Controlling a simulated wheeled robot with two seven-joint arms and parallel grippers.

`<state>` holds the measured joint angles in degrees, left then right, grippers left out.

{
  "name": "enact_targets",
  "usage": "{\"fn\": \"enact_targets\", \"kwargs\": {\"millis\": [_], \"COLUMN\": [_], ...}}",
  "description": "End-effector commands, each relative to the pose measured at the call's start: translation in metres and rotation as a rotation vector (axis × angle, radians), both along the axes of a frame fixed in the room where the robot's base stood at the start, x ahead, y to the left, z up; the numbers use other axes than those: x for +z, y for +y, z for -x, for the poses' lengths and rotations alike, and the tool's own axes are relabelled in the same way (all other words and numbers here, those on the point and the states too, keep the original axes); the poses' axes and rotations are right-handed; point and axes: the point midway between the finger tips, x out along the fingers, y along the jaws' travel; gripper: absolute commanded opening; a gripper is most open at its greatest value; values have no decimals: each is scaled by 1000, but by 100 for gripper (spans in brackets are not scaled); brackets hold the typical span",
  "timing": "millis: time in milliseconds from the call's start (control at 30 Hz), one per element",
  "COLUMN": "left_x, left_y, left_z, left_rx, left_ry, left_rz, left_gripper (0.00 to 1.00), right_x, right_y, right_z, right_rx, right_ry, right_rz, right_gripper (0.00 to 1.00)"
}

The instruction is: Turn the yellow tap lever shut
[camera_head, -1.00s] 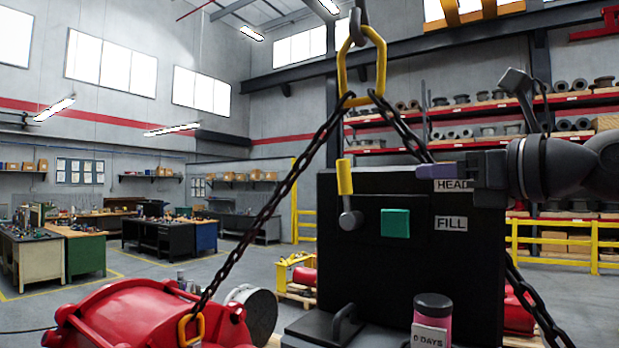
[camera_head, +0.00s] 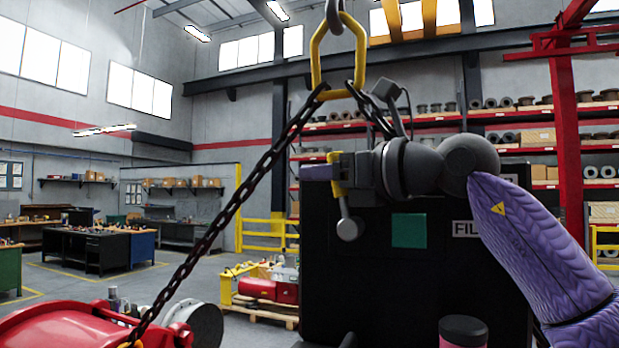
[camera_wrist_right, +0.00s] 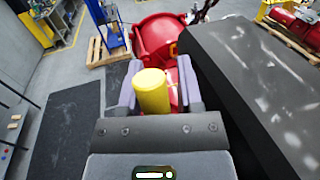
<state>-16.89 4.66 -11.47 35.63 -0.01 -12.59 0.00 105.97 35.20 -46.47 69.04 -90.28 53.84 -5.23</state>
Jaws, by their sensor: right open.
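The yellow tap lever (camera_head: 337,186) stands upright on the front of the black panel (camera_head: 440,285), with its grey stem running down to a round grey hub. My right gripper (camera_head: 320,172) is at the lever's upper part and partly hides it in the head view. In the right wrist view the yellow lever (camera_wrist_right: 152,92) lies between the two purple fingers of my right gripper (camera_wrist_right: 158,82). The fingers are open, one on each side of the lever; I cannot tell whether either touches it. My left gripper is not in view.
A chain (camera_head: 235,205) hangs from a yellow ring (camera_head: 318,60) and slopes down past the panel's left side. A green square (camera_head: 409,230) and a FILL label (camera_head: 466,229) are on the panel. A pink, dark-lidded jar (camera_head: 462,331) stands in front. Red casting (camera_head: 75,328) lies lower left.

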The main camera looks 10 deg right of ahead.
Motion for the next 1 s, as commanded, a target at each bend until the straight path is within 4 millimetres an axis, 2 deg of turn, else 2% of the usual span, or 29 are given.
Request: {"fn": "enact_targets", "kwargs": {"millis": [100, 133, 333, 1000], "left_x": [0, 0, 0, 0], "left_y": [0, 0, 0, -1], "left_z": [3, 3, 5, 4], "left_rx": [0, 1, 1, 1], "left_ry": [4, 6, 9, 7], "left_rz": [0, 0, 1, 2], "left_gripper": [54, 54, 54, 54], "right_x": [1, 1, 0, 0], "right_y": [0, 0, 0, -1], "right_z": [0, 0, 0, 0], "right_rx": [0, 0, 0, -1], "right_ry": [-1, -1, 0, 2], "right_rz": [-1, -1, 0, -1], "right_gripper": [46, 42, 0, 0]}}
